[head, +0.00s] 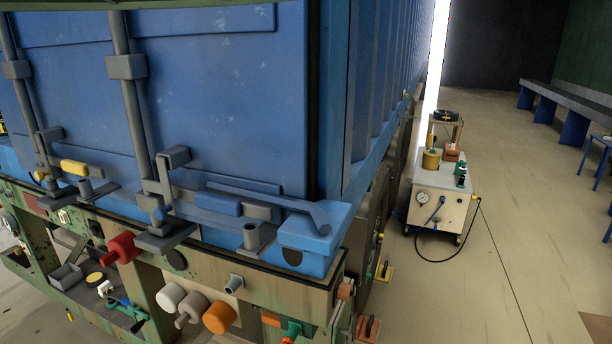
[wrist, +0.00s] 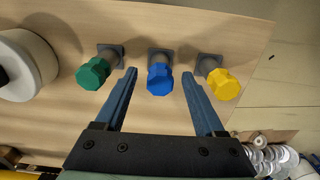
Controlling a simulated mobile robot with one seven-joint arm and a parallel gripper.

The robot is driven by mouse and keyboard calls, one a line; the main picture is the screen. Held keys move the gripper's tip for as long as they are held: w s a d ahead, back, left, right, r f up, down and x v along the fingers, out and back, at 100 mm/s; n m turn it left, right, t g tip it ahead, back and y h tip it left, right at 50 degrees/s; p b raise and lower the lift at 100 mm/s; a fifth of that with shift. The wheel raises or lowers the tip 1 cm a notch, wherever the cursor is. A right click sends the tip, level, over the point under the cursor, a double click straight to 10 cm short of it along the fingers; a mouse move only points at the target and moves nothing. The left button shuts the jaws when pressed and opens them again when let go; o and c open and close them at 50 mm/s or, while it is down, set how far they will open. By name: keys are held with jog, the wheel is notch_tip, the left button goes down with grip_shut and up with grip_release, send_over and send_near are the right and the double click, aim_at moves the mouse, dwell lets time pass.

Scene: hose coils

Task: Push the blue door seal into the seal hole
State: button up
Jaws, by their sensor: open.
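In the wrist view a blue faceted head (wrist: 159,79) sits in front of a grey square holder (wrist: 160,54) on a pale wooden board. It looks like the blue door seal. My gripper (wrist: 160,74) is open, with one finger on each side of the blue head and visible gaps on both sides. I cannot tell how deep the fingers reach. In the head view a blue container door (head: 220,90) with grey locking bars (head: 128,66) fills the left. I cannot make out the seal hole there. My gripper does not show in the head view.
A green head (wrist: 93,73) and a yellow head (wrist: 223,84) flank the blue one closely. A white cylinder (wrist: 22,65) stands at the left. In the head view a cart with a gauge (head: 434,201) and a trailing hose stands right of the container; the floor beyond is mostly clear.

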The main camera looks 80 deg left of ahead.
jog(key=shift+p, duration=0.35)
dwell(0.5)
grip_shut()
jog(key=c, duration=0.6)
grip_release()
grip_shut()
jog(key=shift+r+p, duration=0.4)
jog(key=shift+r+p, duration=2.2)
jog(key=shift+p, duration=0.1)
